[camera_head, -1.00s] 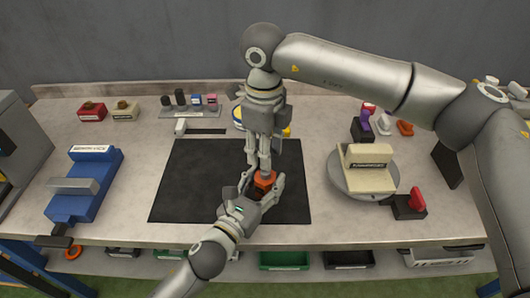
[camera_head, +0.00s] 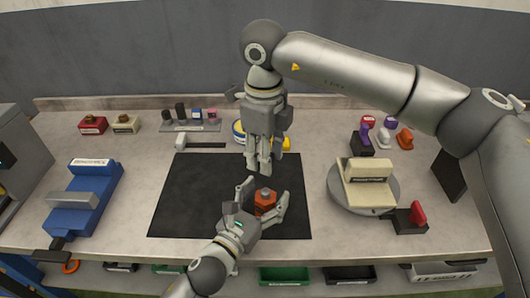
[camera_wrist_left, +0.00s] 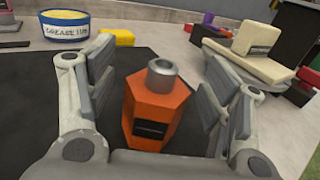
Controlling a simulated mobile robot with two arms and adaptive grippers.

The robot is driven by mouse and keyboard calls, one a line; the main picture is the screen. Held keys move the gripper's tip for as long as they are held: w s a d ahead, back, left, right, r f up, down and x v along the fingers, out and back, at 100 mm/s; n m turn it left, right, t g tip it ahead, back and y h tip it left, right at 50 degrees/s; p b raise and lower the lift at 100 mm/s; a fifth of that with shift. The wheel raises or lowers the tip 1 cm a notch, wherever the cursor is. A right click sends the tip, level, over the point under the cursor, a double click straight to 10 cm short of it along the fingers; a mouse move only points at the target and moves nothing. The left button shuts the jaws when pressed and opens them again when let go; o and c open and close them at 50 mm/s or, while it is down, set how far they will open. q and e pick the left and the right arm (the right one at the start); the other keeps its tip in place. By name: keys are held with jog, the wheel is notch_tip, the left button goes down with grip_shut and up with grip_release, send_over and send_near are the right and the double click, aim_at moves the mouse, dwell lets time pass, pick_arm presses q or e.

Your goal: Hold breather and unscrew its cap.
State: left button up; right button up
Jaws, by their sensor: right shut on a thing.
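The breather (camera_head: 265,201) is an orange-red hexagonal body with a dark label, standing upright on the black mat (camera_head: 200,205). In the left wrist view, the breather (camera_wrist_left: 155,118) has a bare grey cylindrical neck with a hollow top. My left gripper (camera_head: 265,195) is open around the breather, one finger on each side, with gaps visible in the left wrist view (camera_wrist_left: 160,105). My right gripper (camera_head: 258,168) points down above and slightly behind the breather, apart from it. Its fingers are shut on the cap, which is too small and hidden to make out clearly.
A blue vise-like fixture (camera_head: 80,205) stands left of the mat. A round turntable (camera_head: 362,202) with a cream block is on the right, beside a red-handled part (camera_head: 411,217). A grease tub (camera_wrist_left: 66,26) stands behind. The mat's left half is clear.

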pick_arm(q)
jog(key=v, duration=1.2)
dwell(0.3)
